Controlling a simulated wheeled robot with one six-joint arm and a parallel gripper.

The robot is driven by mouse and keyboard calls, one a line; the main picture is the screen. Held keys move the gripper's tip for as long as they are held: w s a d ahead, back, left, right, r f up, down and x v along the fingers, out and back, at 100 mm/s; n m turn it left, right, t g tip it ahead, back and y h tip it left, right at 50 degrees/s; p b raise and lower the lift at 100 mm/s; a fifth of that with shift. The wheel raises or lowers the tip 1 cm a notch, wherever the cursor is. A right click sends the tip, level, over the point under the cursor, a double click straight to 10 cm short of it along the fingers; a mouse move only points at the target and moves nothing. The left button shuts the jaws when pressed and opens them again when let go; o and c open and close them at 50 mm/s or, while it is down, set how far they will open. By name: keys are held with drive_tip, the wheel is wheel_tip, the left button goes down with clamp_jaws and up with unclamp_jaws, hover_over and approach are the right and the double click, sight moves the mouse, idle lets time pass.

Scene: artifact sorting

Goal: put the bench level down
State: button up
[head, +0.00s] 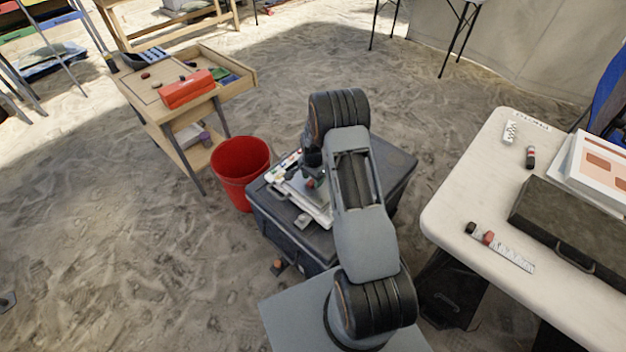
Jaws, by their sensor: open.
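My arm reaches forward over a dark case (272,222) on the sand. My gripper (312,178) is low over the case's top, and the arm partly hides it. The jaws are open. Under and beside the gripper, a pale flat item (314,214) and a light strip with small coloured marks (283,168) lie on the case. A small reddish spot shows close to the fingers. I cannot tell for sure which of these is the bench level, or whether the fingers touch anything.
A red bucket (240,172) stands left of the case. A wooden table (160,110) with a red box (188,88) is farther left. A white table (470,165) with a dark case (575,225), papers and scale bars is on the right. Open sand lies at the left.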

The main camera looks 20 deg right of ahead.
wheel_tip(320, 180, up, 11)
drive_tip(key=p, duration=0.1)
wheel_tip(320, 180, up, 14)
drive_tip(key=n+t, duration=0.1)
drive_tip(key=n, duration=0.5)
hover_over(313, 181)
drive_tip(key=s+a, duration=0.6)
drive_tip(key=s, duration=0.2)
drive_tip(key=s+a+r+n+t, duration=0.1)
drive_tip(key=s+a+r+n, duration=0.1)
drive_tip(key=s, duration=0.5)
drive_tip(key=s+a+r+n+t, duration=0.1)
drive_tip(key=s+a+r+n, duration=0.1)
drive_tip(key=s+n, duration=0.3)
drive_tip(key=shift+s+a+r, duration=0.25)
drive_tip(key=shift+s+r, duration=0.55)
drive_tip(key=shift+s, duration=0.35)
drive_tip(key=shift+s, duration=0.15)
